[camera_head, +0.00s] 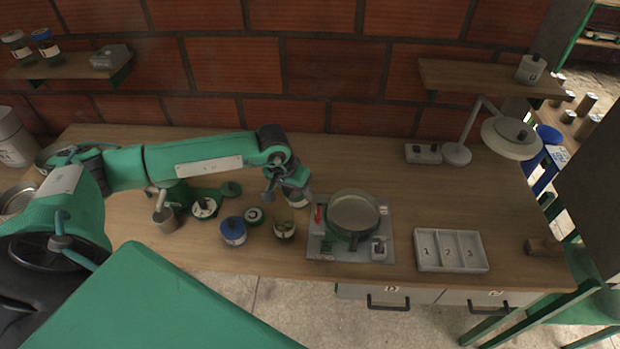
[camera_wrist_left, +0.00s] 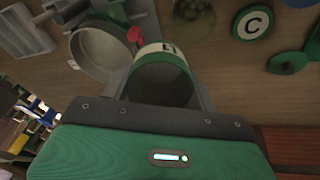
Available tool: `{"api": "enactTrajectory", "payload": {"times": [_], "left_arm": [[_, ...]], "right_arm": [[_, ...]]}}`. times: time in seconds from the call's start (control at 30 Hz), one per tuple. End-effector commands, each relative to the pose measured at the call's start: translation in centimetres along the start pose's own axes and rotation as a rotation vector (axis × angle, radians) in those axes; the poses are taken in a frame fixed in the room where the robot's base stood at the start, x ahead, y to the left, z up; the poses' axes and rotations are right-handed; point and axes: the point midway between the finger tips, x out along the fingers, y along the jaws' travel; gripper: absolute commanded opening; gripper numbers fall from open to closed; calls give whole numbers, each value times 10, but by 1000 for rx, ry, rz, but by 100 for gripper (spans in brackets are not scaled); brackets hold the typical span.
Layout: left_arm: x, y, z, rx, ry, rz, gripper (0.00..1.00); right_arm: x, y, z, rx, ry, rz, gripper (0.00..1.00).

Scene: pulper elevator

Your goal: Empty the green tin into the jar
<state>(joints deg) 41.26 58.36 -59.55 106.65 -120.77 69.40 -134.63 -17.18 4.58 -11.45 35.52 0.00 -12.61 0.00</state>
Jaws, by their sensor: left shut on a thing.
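The green tin (camera_wrist_left: 163,75), with a white label and green bands, is in my left gripper (camera_head: 290,187). In the left wrist view its dark open mouth shows; I cannot make out its contents. In the head view the gripper mostly hides it; its pale label (camera_head: 297,200) shows just below the fingers. The glass jar (camera_head: 284,223) stands open on the bench, just in front of and below the tin. It also shows in the left wrist view (camera_wrist_left: 193,20), with several greenish round pieces inside. The tin and jar look apart. My right gripper is not in view.
A pan (camera_head: 353,210) on a hotplate stands close right of the jar. A numbered tray (camera_head: 451,251) and a lamp (camera_head: 511,137) are further right.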

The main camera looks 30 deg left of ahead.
Motion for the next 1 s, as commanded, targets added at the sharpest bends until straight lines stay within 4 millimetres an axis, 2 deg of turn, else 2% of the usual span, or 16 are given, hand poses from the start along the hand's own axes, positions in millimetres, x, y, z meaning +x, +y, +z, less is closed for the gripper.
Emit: {"api": "enactTrajectory", "payload": {"times": [0.43, 0.7, 0.83, 1.0], "left_arm": [[-3, -3, 4, -3, -26, -16, 33], [-40, 2, -5, -2, -160, -89, 33], [-49, 2, -6, -2, -219, -120, 33], [-50, 2, -4, -3, -242, -132, 33]], "right_arm": [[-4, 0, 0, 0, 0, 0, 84], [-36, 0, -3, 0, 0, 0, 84], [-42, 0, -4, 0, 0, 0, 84], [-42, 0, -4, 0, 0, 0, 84]]}}
